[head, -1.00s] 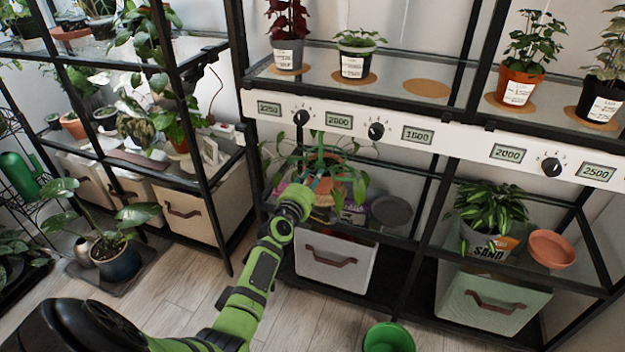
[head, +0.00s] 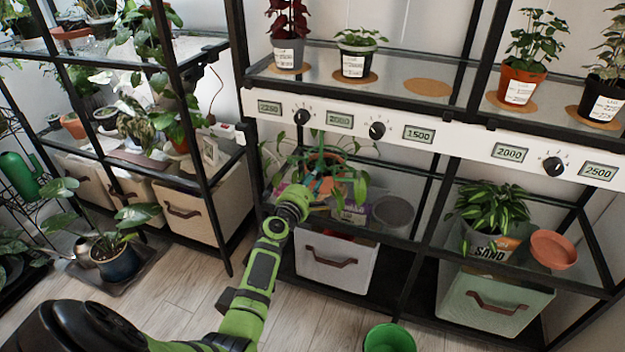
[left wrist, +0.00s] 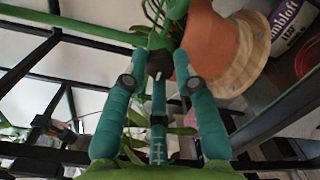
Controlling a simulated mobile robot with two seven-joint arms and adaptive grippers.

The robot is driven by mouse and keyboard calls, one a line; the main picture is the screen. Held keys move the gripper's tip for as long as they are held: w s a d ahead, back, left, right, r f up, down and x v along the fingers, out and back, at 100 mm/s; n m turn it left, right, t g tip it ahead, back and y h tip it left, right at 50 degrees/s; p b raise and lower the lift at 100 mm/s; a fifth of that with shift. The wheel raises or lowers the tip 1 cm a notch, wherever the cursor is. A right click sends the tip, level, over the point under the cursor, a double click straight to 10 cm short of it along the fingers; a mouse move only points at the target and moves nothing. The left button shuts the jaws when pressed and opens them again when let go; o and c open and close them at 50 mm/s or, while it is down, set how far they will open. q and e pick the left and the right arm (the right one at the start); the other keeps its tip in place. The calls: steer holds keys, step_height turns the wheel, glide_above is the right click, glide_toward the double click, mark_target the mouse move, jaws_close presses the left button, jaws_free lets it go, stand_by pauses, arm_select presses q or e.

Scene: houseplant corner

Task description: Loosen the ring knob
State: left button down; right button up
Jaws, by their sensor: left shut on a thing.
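A small dark knob (left wrist: 160,64), which looks like the ring knob, sits beside a terracotta pot (left wrist: 208,45) in the left wrist view. My left gripper (left wrist: 161,68) has its teal fingers closed around it, and they hide much of it. A green rod (left wrist: 75,28) runs toward the knob from the left. In the head view my left gripper (head: 312,180) is at the front of the potted plant (head: 335,158) on the middle shelf. The knob cannot be made out there, among the leaves. My right gripper is not in view.
The upper shelf's white panel (head: 460,142) with dials and displays is above the plant. A grey pot (head: 393,214) stands to its right, with shelf posts nearby. A fabric bin (head: 335,262) is below. A green bucket (head: 389,338) stands on the floor.

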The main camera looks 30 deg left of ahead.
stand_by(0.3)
arm_select(q)
steer(key=c, duration=1)
jaws_free()
steer(key=s, duration=0.4)
steer(key=s+d, duration=0.1)
steer(key=s, duration=0.3)
steer(key=s+d, duration=0.1)
steer(key=s, duration=0.2)
steer(key=shift+s+r, duration=0.2)
steer(key=shift+s, duration=0.2)
steer(key=shift+d, duration=0.1)
